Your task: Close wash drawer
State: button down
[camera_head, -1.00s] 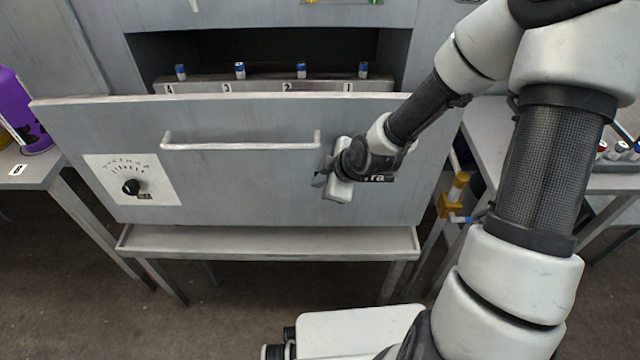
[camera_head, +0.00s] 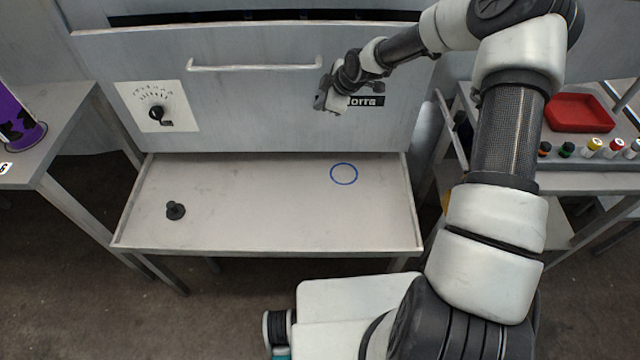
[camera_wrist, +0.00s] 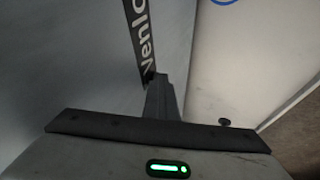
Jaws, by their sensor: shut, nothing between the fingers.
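The wash drawer (camera_head: 240,100) is a grey front panel with a horizontal bar handle (camera_head: 255,65), a dial plate and a dark label. Only a narrow dark gap shows above its top edge. My gripper (camera_head: 322,102) is at the right part of the drawer front, below the handle's right end and left of the label. In the wrist view my gripper (camera_wrist: 158,78) is shut and empty, with its tips close to the label (camera_wrist: 140,45) on the panel. I cannot tell whether they touch it.
A shallow tray table (camera_head: 260,215) below the drawer bears a black knob-like piece (camera_head: 175,210) and a blue ring mark (camera_head: 344,174). A left side table holds a purple container (camera_head: 18,125). A right table holds a red tray (camera_head: 578,112) and several small capped vials.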

jog(key=w+d+b, duration=0.1)
jog(key=w+b, duration=0.1)
jog(key=w, duration=1.1)
jog(key=shift+r, duration=0.15)
jog(key=shift+r, duration=0.15)
